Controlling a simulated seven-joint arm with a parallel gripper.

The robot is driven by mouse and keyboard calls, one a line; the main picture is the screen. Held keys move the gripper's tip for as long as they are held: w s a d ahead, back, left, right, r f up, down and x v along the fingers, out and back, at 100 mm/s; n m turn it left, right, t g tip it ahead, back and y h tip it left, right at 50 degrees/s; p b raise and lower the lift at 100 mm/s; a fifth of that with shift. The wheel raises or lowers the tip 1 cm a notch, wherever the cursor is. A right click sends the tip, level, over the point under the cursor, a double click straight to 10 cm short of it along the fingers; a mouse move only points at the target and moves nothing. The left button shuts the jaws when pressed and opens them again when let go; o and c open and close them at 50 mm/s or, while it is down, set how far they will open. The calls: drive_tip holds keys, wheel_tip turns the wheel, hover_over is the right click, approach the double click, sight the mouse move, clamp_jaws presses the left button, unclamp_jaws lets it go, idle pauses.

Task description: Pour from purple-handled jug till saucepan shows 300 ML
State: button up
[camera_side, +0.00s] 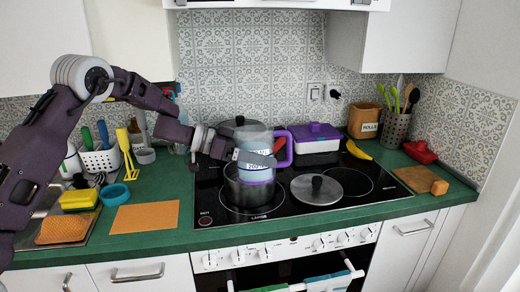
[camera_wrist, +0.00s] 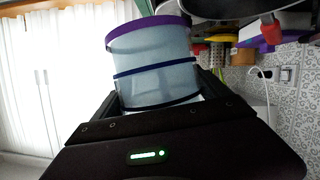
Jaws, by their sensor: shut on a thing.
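The purple-handled jug (camera_side: 251,142) is pale blue and translucent, with a purple handle on its right and a purple base. It looks upright, its base over the saucepan's opening; whether it touches the pan is unclear. My gripper (camera_side: 256,157) reaches in from the left and is shut on the jug's body. In the wrist view the jug (camera_wrist: 155,68) sits between the jaws, dark bands around it. The steel saucepan (camera_side: 250,198) stands on the front left of the hob. Its inside is mostly hidden, and I cannot read an amount on it.
A pot lid (camera_side: 317,189) lies on the hob right of the saucepan. Another dark-lidded pot (camera_side: 228,128) stands behind the jug. A purple-lidded box (camera_side: 316,140) and yellow banana (camera_side: 358,150) are at the back. An orange mat (camera_side: 145,217) lies on the green counter at left.

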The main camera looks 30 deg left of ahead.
sight(262, 176)
drive_tip(key=shift+s+d+f+n, duration=0.1)
drive_tip(key=shift+f+n, duration=0.2)
drive_tip(key=shift+f, duration=0.3)
drive_tip(key=shift+s+d+f+n+g+h, duration=0.25)
drive_tip(key=shift+f+n+g+h, duration=0.15)
drive_tip(key=shift+f+n, duration=0.2)
drive_tip(key=shift+s+d+f+n, duration=0.1)
drive_tip(key=shift+f+n, duration=0.2)
drive_tip(key=shift+f, duration=0.45)
drive_tip(key=shift+h, duration=0.3)
drive_tip(key=shift+s+d+f+n+h, duration=0.2)
drive_tip(key=shift+f+n+h, duration=0.1)
drive_tip(key=shift+f+n, duration=0.45)
drive_tip(key=shift+r+g, duration=0.1)
drive_tip(key=shift+g, duration=0.2)
drive_tip(key=shift+r+n+h, duration=0.15)
drive_tip(key=shift+n+h, duration=0.15)
drive_tip(key=shift+n, duration=0.25)
